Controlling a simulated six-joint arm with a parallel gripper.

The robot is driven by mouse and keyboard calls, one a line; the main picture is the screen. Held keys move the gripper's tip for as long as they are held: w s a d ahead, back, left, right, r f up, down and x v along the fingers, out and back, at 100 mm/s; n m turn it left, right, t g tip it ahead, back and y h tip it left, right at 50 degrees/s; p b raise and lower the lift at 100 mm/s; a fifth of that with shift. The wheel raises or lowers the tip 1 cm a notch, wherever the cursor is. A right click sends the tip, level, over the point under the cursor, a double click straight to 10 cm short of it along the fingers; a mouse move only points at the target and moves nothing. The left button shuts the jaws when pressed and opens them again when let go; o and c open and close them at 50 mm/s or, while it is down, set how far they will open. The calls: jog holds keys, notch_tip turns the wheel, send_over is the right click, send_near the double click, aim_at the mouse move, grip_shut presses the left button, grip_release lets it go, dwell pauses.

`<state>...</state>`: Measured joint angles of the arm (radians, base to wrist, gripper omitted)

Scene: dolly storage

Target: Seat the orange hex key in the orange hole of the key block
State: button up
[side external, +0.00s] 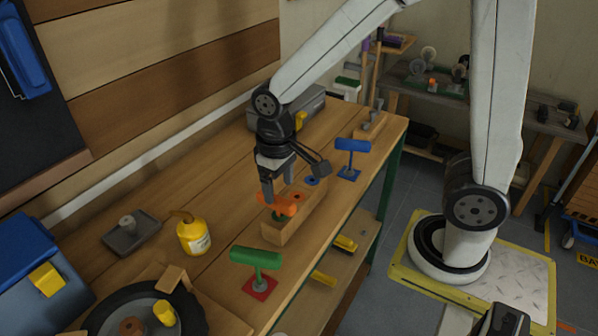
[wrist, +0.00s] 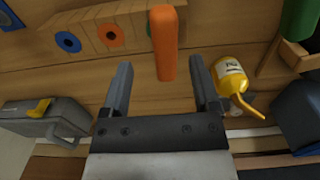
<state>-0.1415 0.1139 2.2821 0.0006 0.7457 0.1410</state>
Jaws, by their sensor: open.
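The orange hex key (side external: 283,207) stands at the near end of the wooden key block (side external: 284,232), its T-handle up. A bit of green (side external: 276,216) shows just below the handle; whether the shaft is in a hole there I cannot tell. The orange-ringed hole (side external: 298,197) is bare beside it, and it also shows in the wrist view (wrist: 111,35). The blue-ringed hole (wrist: 68,42) is empty farther along. My gripper (side external: 279,194) is open over the key. In the wrist view the orange handle (wrist: 163,40) reaches between the two fingers, with gaps on both sides.
A blue-handled key (side external: 352,145) stands on a blue square beyond the block. A green-handled key (side external: 255,257) stands on a red square nearer the camera. A yellow bottle (side external: 193,237) and a grey tray (side external: 131,233) are to the left. A grey toolbox (side external: 305,108) is behind.

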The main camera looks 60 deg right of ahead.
aim_at(279, 197)
jog(key=shift+f, duration=1.9)
grip_shut()
